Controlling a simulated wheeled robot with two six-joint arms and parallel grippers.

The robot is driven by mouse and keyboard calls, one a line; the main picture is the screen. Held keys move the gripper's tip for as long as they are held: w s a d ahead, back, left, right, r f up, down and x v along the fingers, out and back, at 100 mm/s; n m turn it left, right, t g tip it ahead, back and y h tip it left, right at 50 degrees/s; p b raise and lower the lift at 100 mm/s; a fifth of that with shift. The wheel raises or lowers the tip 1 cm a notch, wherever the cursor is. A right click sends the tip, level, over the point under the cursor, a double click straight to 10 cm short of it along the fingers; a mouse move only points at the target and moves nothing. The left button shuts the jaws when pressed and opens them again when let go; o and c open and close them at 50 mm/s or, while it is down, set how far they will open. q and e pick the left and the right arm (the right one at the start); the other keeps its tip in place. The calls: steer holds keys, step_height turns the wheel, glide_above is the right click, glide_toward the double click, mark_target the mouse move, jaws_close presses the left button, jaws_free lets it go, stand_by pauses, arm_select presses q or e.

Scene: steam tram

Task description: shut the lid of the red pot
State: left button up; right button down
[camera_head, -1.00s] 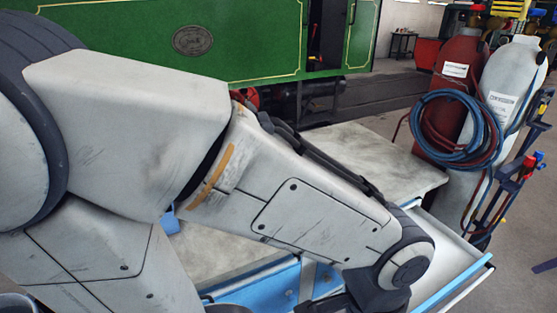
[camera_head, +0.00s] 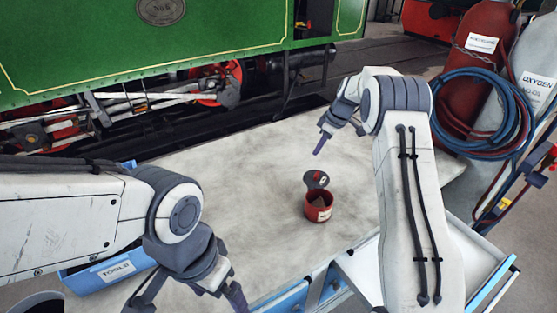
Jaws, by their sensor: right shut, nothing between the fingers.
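The red pot (camera_head: 319,210) stands upright on the worktop near the middle, with a pale label on its front. Its lid (camera_head: 317,180), dark with a red mark, is up at the pot's back edge, so the mouth shows open. My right gripper (camera_head: 320,147) is shut and empty, in the picture above the lid and apart from it. My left gripper (camera_head: 190,298) is at the lower left, well away from the pot, with its fingers spread and partly cut off by the frame's bottom edge.
The pale worktop (camera_head: 260,160) is clear around the pot. An open drawer (camera_head: 478,262) juts out at the right. Gas cylinders (camera_head: 484,60) with coiled hoses (camera_head: 465,115) stand beyond it.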

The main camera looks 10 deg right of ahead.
mark_target(311, 175)
steer(key=p+x, duration=0.2)
steer(key=x, duration=0.1)
steer(key=p+x, duration=0.2)
steer(key=x, duration=0.1)
steer(key=s+d+p+x, duration=0.1)
steer(key=p+x, duration=0.1)
steer(key=x, duration=0.1)
steer(key=shift+s+f, duration=0.1)
steer(key=shift+f, duration=0.1)
steer(key=shift+s+d+f, duration=0.2)
steer(key=shift+s+d, duration=0.05)
steer(key=shift+d, duration=0.05)
